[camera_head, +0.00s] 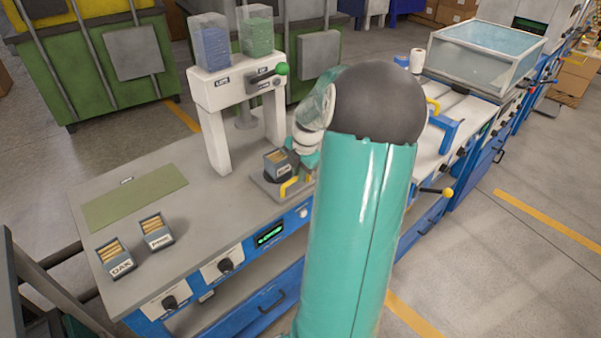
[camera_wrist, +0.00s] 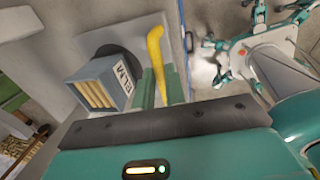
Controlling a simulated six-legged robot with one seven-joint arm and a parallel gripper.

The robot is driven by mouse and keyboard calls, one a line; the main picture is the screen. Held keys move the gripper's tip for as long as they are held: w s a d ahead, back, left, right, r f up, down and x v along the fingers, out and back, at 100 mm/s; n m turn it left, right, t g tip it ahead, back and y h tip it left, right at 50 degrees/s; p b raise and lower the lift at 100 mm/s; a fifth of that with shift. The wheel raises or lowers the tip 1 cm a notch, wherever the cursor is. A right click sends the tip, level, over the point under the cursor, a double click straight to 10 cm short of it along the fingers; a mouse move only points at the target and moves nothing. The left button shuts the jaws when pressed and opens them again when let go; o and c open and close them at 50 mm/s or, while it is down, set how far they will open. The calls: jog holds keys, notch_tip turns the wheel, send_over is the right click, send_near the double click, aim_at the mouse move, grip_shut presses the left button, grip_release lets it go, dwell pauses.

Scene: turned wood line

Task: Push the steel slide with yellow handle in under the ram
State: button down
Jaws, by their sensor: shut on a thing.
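The steel slide (camera_head: 262,187) is a flat plate on the bench, in front of the white press frame (camera_head: 212,135). Its yellow handle (camera_head: 290,187) is at the near edge and also shows in the wrist view (camera_wrist: 155,48). A small grey box labelled ELM (camera_wrist: 100,85), holding wooden sticks, sits on the slide; it also shows in the head view (camera_head: 281,162). My gripper (camera_wrist: 159,86) has its green fingers on both sides of the handle, shut on it. In the head view my arm hides most of the gripper.
Two more boxes of sticks (camera_head: 121,260) (camera_head: 157,232) stand at the bench's left end beside a green mat (camera_head: 135,197). The press carries two clear hoppers (camera_head: 210,42) (camera_head: 256,30) and a green-knobbed lever (camera_head: 281,69). The bench between the mat and press is clear.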

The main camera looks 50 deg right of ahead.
aim_at(275, 151)
jog(key=w, duration=0.3)
jog(key=w+d, duration=0.1)
jog(key=w, duration=0.3)
jog(key=w+d, duration=0.1)
jog(key=w, duration=0.3)
jog(key=shift+w+d, duration=0.15)
jog(key=shift+d, duration=0.1)
jog(key=c, duration=1.5)
grip_release()
jog(key=shift+o, duration=0.2)
